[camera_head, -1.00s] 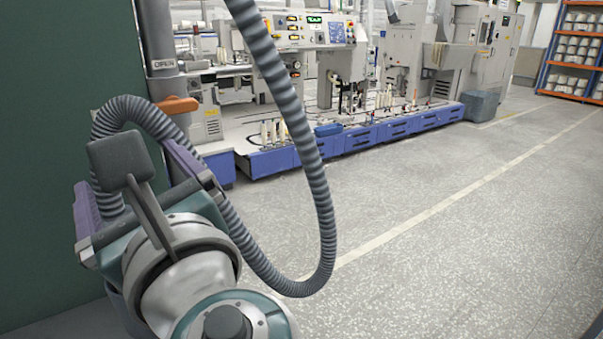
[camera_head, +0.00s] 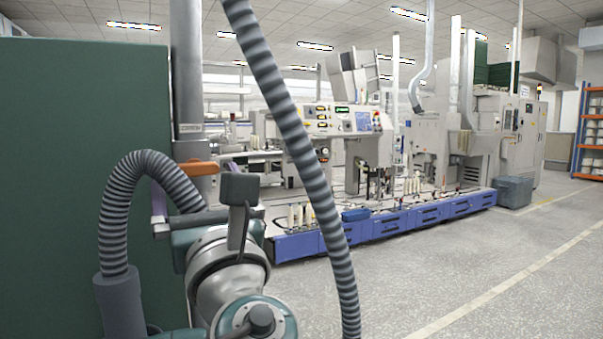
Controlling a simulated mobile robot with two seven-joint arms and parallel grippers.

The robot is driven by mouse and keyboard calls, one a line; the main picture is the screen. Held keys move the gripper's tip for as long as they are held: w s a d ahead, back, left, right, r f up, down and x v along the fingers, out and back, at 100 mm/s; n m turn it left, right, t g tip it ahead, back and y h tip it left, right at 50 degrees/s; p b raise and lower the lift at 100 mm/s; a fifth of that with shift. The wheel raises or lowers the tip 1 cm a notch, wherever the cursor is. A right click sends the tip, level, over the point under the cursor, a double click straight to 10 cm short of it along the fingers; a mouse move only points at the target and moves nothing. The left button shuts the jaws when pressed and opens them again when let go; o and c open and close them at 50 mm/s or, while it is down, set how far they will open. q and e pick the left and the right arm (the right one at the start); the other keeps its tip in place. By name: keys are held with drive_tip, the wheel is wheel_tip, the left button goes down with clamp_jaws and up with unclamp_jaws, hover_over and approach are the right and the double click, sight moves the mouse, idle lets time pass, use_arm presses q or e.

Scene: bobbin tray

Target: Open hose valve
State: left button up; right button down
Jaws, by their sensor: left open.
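The valve's orange handle (camera_head: 198,168) lies roughly level across the upright grey pipe (camera_head: 187,70), just below a small label (camera_head: 190,128) too blurred to read now. A ribbed grey hose (camera_head: 310,170) crosses the middle from the top. A ribbed hose section also arches at the left (camera_head: 130,190) into a grey cuff. My left gripper (camera_head: 190,178) is open, its purple fingers pointing away towards the handle. The handle appears between or just beyond the fingers; I cannot tell whether they touch it. My gripper's body and wrist hide the pipe below. My right gripper is not in view.
A dark green panel (camera_head: 70,170) fills the left side. A long textile machine with blue drawers (camera_head: 390,224) and white bobbins stands behind. A grey bin (camera_head: 514,192) is at its right end. The floor (camera_head: 500,270) at the right is clear.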

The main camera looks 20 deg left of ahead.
use_arm(q)
drive_tip(key=shift+w+a+r, duration=0.1)
drive_tip(key=shift+a, duration=0.05)
drive_tip(key=shift+c, duration=0.2)
drive_tip(key=c, duration=1.3)
drive_tip(key=shift+o, duration=0.2)
